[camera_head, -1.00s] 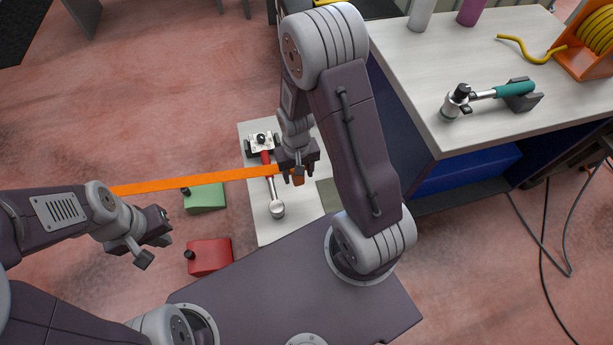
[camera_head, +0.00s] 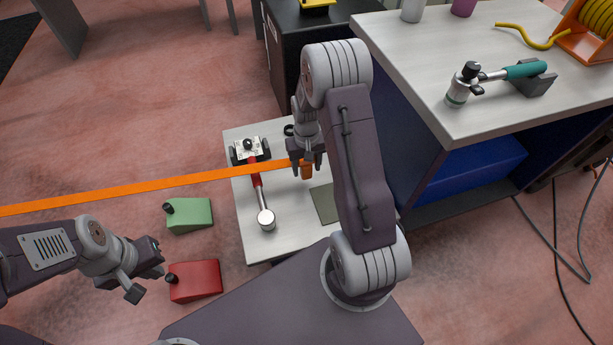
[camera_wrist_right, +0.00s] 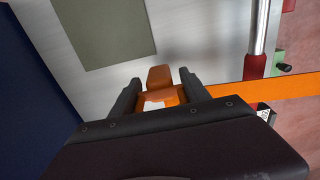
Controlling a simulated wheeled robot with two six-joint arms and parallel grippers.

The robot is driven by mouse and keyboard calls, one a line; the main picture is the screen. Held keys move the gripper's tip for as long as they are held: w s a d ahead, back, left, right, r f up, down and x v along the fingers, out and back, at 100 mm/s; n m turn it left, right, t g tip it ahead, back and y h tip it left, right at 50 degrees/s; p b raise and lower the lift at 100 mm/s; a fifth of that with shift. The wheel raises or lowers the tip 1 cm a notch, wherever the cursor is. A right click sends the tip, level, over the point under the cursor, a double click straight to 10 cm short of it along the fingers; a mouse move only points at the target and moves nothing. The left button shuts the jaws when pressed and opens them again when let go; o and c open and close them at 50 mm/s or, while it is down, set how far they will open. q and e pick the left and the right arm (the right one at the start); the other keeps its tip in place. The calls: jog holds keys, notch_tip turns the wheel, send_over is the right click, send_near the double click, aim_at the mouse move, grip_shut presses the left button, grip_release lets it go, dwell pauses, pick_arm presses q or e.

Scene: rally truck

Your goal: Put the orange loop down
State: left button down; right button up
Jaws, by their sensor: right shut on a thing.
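The orange loop (camera_head: 306,171) is the tab at the end of a long orange strap (camera_head: 150,182), which runs off the left edge of the head view. My right gripper (camera_head: 307,166) is shut on the orange loop, above the low light-grey table (camera_head: 290,225). In the right wrist view the orange loop (camera_wrist_right: 159,78) shows between the two fingers, with the strap leading off to the right. A grey-green mat (camera_head: 325,203) lies on the table close to the loop. It also shows in the wrist view (camera_wrist_right: 105,30). My left gripper (camera_head: 145,273) is open and empty over the floor.
On the low table lie a red-handled metal tool (camera_head: 263,207) and a white device (camera_head: 247,149). A green block (camera_head: 190,216) and a red block (camera_head: 196,281) stand on the floor. A taller workbench (camera_head: 420,60) with a teal-handled tool (camera_head: 525,70) stands at the right.

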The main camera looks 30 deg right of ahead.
aim_at(307, 174)
notch_tip(307, 174, down, 4)
jog(key=shift+d+f+b, duration=0.1)
jog(key=shift+f+b, duration=0.15)
jog(key=shift+b, duration=1)
jog(key=shift+r, duration=0.2)
jog(key=o, duration=1.6)
jog(key=shift+f, duration=0.15)
notch_tip(307, 174, up, 12)
jog(key=p, duration=0.6)
jog(key=shift+w+f, duration=0.1)
jog(key=shift+f, duration=0.15)
jog(key=shift+r, duration=0.5)
